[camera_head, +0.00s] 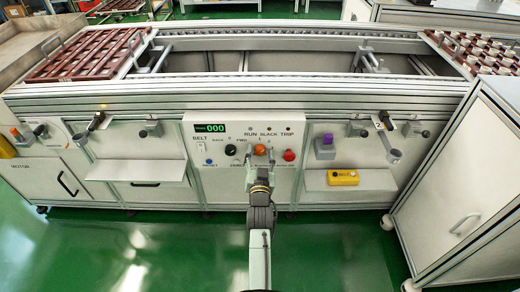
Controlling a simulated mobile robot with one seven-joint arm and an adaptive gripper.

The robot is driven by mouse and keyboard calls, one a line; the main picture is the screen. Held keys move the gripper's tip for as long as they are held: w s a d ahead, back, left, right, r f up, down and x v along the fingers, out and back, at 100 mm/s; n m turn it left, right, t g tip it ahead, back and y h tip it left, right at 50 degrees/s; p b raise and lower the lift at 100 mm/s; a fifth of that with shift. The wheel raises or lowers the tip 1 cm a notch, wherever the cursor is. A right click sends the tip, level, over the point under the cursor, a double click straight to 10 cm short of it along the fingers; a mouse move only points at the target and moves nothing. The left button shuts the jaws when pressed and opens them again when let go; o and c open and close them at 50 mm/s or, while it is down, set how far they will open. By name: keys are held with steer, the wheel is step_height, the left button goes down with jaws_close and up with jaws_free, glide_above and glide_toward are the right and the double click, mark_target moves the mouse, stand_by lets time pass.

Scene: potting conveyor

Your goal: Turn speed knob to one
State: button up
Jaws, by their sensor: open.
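The control panel (214,183) is on the conveyor's front, with a green readout (210,128) showing 000. An orange knob (260,149) sits right of the middle of the panel, probably the speed knob; its setting is too small to read. A black knob (231,150) is to its left, under small lettering that seems to read BACK and FWD. My gripper (261,165) points at the panel just below and in front of the orange knob. It is open. The fingers are small and partly hidden by my wrist, so I cannot tell whether they touch the knob.
A red button (289,155) is close on the right, a blue reset button (209,162) and white belt switch (201,147) on the left. Shelves (145,172) flank the panel; the right one holds a yellow box (343,177). A grey cabinet (468,180) stands right.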

steer(key=shift+s+r, duration=0.1)
steer(key=c, duration=1.1)
steer(key=shift+c, duration=0.2)
steer(key=n, duration=0.4)
steer(key=shift+n, duration=0.3)
steer(key=shift+r+n+p, duration=0.1)
steer(key=shift+n+p, duration=0.25)
steer(key=shift+n, duration=1.75)
